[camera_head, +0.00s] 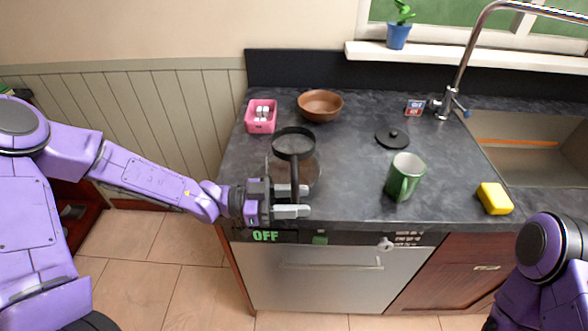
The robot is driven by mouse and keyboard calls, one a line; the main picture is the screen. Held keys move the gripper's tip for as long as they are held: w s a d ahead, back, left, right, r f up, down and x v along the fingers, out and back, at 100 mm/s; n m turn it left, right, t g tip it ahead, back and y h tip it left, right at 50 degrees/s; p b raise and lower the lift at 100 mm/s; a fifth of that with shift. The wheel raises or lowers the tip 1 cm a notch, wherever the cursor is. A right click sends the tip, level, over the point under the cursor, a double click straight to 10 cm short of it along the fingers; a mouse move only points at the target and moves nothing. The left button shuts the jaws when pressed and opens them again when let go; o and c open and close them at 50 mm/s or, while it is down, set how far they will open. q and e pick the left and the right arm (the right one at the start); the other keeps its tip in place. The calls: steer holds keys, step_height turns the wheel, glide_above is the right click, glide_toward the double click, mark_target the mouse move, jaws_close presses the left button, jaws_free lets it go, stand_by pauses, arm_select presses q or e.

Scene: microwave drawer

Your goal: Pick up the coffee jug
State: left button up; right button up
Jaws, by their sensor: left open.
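The coffee jug (308,166) stands upright on the dark countertop. It has a glass body, a black rim and a black handle facing the front edge. My left gripper (306,202) reaches in from the left at the counter's front edge. Its grey fingers are apart, with the lower part of the jug's handle at or between them. I cannot tell whether they touch the handle. My right gripper is out of view; only part of my right arm shows at the lower right.
A green mug (405,177), a black lid (392,138) and a yellow sponge (494,198) are to the right. A brown bowl (320,106) and a pink container (261,117) stand behind the jug. The sink (530,158) is at the right. An appliance front (330,278) is below the counter.

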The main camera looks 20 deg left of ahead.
arm_select(q)
jaws_close()
steer(key=shift+r, duration=0.1)
stand_by(1.2)
